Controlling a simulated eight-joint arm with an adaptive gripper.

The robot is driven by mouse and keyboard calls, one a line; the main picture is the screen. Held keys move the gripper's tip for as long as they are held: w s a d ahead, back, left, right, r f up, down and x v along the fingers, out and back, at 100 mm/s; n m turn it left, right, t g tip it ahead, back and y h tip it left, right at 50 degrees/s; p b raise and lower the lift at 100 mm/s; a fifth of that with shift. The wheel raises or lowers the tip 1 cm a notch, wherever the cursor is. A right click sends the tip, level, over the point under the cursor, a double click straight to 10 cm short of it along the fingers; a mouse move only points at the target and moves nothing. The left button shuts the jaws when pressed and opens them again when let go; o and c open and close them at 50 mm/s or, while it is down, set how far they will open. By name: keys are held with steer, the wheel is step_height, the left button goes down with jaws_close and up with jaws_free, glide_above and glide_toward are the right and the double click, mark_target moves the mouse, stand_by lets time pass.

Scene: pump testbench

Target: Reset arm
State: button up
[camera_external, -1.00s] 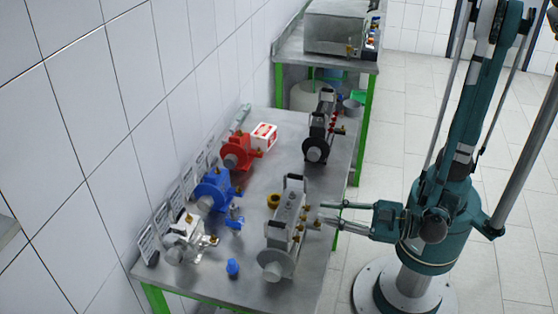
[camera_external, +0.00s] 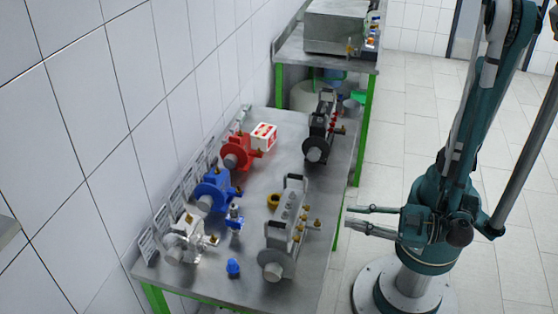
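My gripper (camera_external: 352,218) is to the right of the metal table (camera_external: 262,170), just off its right edge. Its two fingers point left and stand apart, with nothing between them. The grey pump unit with brass fittings (camera_external: 288,225) stands on the table to the left of the fingertips, apart from them. My arm rises behind the gripper on the right of the view.
A red pump (camera_external: 238,153), a blue pump (camera_external: 214,190) and a silver pump (camera_external: 184,243) line the wall side. A black unit (camera_external: 318,130), a red-white box (camera_external: 263,136), a yellow ring (camera_external: 273,201) and small blue parts (camera_external: 233,268) share the table. Floor at right is clear.

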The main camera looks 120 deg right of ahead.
steer(key=shift+s+a, duration=0.15)
steer(key=shift+a, duration=0.05)
steer(key=shift+d, duration=0.15)
stand_by(0.3)
steer(key=shift+s+d+f+n+g+y+p, duration=0.85)
steer(key=shift+d+f+n+g+y, duration=0.8)
steer(key=shift+d+g+y, duration=1.8)
steer(key=s+a+r+t+y+p, duration=0.1)
steer(key=s+r+y, duration=0.4)
steer(key=s+r, duration=0.3)
steer(key=shift+a+y+p, duration=0.3)
steer(key=shift+y+p, duration=0.05)
steer(key=shift+r, duration=0.15)
steer(key=shift+c, duration=0.2)
stand_by(1.0)
